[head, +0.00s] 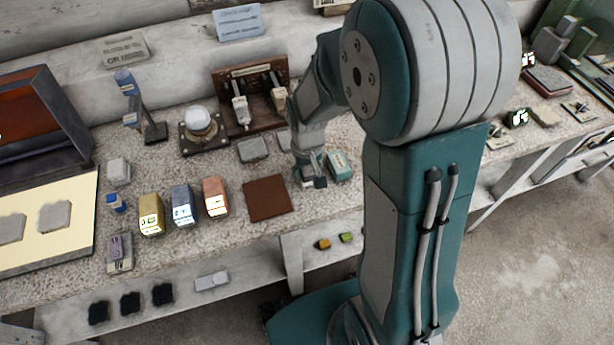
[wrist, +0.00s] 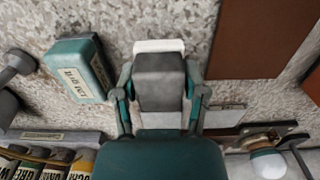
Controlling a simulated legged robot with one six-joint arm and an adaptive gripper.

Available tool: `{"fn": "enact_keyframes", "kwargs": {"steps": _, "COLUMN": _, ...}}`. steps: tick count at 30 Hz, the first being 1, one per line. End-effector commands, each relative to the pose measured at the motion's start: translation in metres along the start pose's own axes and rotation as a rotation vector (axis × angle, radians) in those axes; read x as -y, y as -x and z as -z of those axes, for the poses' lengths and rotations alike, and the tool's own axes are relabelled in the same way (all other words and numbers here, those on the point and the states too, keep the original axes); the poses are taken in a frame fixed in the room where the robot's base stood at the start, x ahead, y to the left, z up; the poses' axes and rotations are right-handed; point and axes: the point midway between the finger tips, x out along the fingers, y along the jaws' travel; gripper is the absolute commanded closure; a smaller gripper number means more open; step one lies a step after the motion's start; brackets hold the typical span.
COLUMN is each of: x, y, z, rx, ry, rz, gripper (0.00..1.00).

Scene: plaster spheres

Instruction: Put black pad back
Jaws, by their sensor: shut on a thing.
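My gripper (head: 312,178) is low over the worktop. In the wrist view my gripper (wrist: 160,92) is shut on a dark grey-black pad (wrist: 160,75) with a pale edge at its far end; a finger presses each side. In the head view the held pad (head: 320,183) shows only as a small dark patch under the fingers. I cannot tell whether it touches the worktop. Several other black pads (head: 130,303) lie on the lower shelf, beside a pale grey block (head: 211,281).
A teal labelled box (head: 340,166) stands close beside my gripper; it also shows in the wrist view (wrist: 78,68). A brown mat (head: 268,198) lies bare to the left. Grey slabs (head: 252,149), a wooden rack (head: 222,93) and yellow, blue and orange containers (head: 183,206) stand nearby.

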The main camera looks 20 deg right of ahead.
Motion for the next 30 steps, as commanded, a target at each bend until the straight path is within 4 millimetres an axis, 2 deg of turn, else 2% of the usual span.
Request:
{"fn": "enact_keyframes", "kwargs": {"steps": 1, "x": 0.001, "y": -0.011, "z": -0.002, "rx": 0.007, "ry": 0.001, "rz": 0.000, "gripper": 0.82}}
{"fn": "enact_keyframes", "kwargs": {"steps": 5, "x": 0.002, "y": -0.025, "z": -0.001, "rx": 0.003, "ry": 0.002, "rz": 0.000, "gripper": 0.82}}
{"fn": "enact_keyframes", "kwargs": {"steps": 16, "x": 0.001, "y": -0.029, "z": -0.001, "rx": 0.002, "ry": 0.001, "rz": 0.001, "gripper": 0.82}}
{"fn": "enact_keyframes", "kwargs": {"steps": 17, "x": 0.001, "y": -0.029, "z": -0.001, "rx": 0.001, "ry": 0.001, "rz": 0.001, "gripper": 0.31}}
{"fn": "enact_keyframes", "kwargs": {"steps": 18, "x": 0.001, "y": -0.028, "z": -0.001, "rx": 0.001, "ry": 0.001, "rz": 0.001, "gripper": 0.13}}
{"fn": "enact_keyframes", "kwargs": {"steps": 19, "x": 0.001, "y": -0.028, "z": -0.001, "rx": 0.001, "ry": 0.001, "rz": 0.000, "gripper": 0.10}}
{"fn": "enact_keyframes", "kwargs": {"steps": 30, "x": 0.002, "y": -0.028, "z": -0.001, "rx": 0.001, "ry": 0.001, "rz": 0.000, "gripper": 0.10}}
